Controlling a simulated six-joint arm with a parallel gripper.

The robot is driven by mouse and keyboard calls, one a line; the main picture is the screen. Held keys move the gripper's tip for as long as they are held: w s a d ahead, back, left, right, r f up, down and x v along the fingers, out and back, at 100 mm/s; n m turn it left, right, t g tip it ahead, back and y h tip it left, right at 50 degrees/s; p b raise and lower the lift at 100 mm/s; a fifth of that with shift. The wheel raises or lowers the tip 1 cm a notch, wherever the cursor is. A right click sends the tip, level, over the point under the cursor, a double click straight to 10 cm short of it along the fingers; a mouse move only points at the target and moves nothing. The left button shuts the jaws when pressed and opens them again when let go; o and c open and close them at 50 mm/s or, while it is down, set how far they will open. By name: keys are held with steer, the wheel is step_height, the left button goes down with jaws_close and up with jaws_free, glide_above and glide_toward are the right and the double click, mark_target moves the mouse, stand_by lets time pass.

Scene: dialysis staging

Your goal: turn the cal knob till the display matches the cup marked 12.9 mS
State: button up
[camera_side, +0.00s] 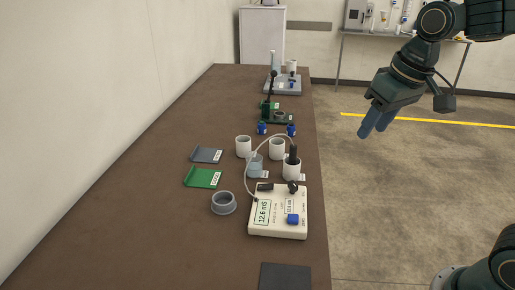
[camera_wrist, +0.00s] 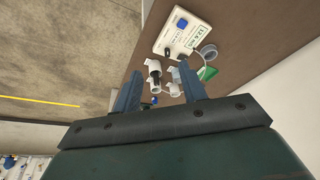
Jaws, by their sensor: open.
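A cream meter (camera_side: 278,229) stands near the table's right edge; its display (camera_side: 263,212) reads 12.6 mS. A blue knob (camera_side: 293,219) and a dark knob (camera_side: 292,187) are on its top; I cannot read which is cal. A white cup (camera_side: 292,173) behind the meter holds a black probe (camera_side: 293,154); its tag is too small to read. My gripper (camera_side: 375,126) is open and empty, raised to the right of the table, apart from the meter. In the wrist view, the meter (camera_wrist: 170,39) shows beyond the open gripper (camera_wrist: 158,82).
Two more white cups (camera_side: 243,147) (camera_side: 277,149) and a bluish cup (camera_side: 255,165) stand behind the meter. A cable (camera_side: 247,170) loops from the meter. Bare table (camera_side: 130,220) is at left.

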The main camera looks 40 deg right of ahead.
steer(key=w+f+m+g, duration=0.15)
steer(key=w+f, duration=0.25)
steer(key=w, duration=0.7)
steer(key=g, duration=0.2)
glide_above(293, 183)
step_height(293, 183, down, 10)
steer(key=shift+f, duration=0.15)
steer(key=shift+f+m, duration=0.15)
steer(key=shift+m, duration=0.1)
step_height(293, 183, down, 14)
steer(key=shift+r, duration=0.25)
jaws_close()
